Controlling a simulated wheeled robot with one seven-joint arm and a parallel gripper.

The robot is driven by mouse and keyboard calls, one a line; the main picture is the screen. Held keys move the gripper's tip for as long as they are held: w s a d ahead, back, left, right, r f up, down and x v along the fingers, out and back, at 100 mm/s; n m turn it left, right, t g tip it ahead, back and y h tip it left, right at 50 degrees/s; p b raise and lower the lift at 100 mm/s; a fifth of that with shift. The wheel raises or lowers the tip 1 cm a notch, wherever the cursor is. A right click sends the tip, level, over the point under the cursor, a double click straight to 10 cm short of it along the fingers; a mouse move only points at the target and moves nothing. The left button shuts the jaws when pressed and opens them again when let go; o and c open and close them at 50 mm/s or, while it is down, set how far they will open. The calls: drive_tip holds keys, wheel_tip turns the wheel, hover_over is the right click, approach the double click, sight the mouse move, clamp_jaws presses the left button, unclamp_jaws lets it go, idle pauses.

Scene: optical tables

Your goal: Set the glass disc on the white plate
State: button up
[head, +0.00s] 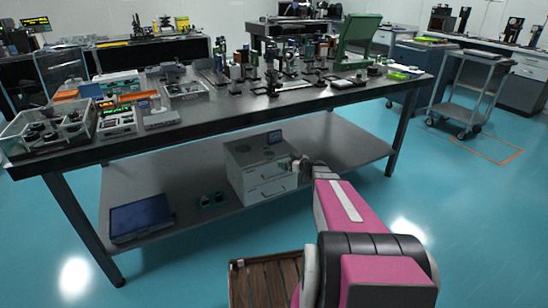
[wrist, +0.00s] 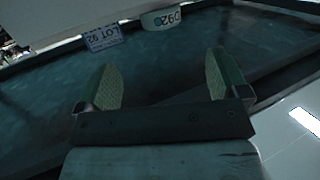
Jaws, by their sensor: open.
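My gripper (wrist: 163,66) is open and empty in the wrist view, its two pale greenish fingers wide apart over a dark surface. In the head view my gripper (head: 300,165) is small, at the end of my pink arm, in front of the drawer cabinet and below the tabletop's front edge. A small flat white piece (head: 342,84) lies on the right half of the table; I cannot tell whether it is the white plate. I cannot make out the glass disc in either view.
The long optical table (head: 240,108) holds many instruments, with a white basket (head: 50,128) at left and a green stand (head: 357,40) at right. Its lower shelf carries a drawer cabinet (head: 262,165) and a blue laptop-like case (head: 140,217). A trolley (head: 468,90) stands right. Floor in front is clear.

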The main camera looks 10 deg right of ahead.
sight(271, 154)
drive_tip(key=shift+r+x, duration=0.15)
drive_tip(key=shift+x, duration=2.5)
drive_tip(key=shift+r+x, duration=0.1)
drive_tip(key=shift+x, duration=2.6)
drive_tip(key=shift+c, duration=0.2)
drive_tip(key=c, duration=1.1)
drive_tip(key=shift+r, duration=0.1)
drive_tip(key=shift+c, duration=0.2)
